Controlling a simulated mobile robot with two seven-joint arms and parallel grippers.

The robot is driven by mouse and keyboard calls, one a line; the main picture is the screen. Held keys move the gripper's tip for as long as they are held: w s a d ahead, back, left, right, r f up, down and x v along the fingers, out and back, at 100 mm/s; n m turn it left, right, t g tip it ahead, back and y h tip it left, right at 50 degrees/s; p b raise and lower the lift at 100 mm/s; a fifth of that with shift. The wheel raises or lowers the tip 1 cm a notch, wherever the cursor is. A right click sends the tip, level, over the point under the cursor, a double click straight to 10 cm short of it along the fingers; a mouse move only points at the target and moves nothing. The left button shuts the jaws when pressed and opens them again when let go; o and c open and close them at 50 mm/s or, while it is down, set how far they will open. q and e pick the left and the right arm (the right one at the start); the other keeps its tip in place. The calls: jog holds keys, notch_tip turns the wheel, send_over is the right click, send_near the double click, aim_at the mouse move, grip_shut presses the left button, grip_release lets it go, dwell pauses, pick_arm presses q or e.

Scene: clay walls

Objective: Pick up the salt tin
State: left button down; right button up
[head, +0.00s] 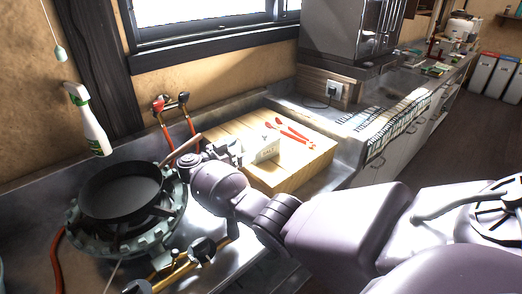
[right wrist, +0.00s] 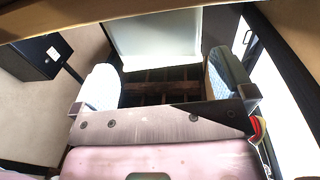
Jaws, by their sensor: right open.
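The salt tin (head: 267,149) is a small pale box with dark lettering, upright on the light wooden board (head: 310,163). Its lower left part is close behind my right gripper (head: 232,153). My right arm reaches in from the right, and the gripper is open at the tin's left side. In the right wrist view, a plain white face (right wrist: 155,38), likely the tin, shows beyond the open fingers (right wrist: 162,75). A dark gap shows between the fingers, and I see nothing gripped. I cannot tell whether the fingers touch the tin. My left gripper is not in view.
Red-handled utensils (head: 289,131) lie on the board right of the tin. A black pan (head: 122,192) sits on a gas burner at left, its handle reaching towards my gripper. A spray bottle (head: 90,122) and red-hosed taps (head: 171,103) are behind. A dish rack (head: 398,122) is at right.

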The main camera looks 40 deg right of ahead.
aim_at(261, 146)
jog(key=shift+d, duration=3)
jog(key=shift+c, duration=0.3)
jog(key=shift+r, duration=0.1)
jog(key=c, duration=0.6)
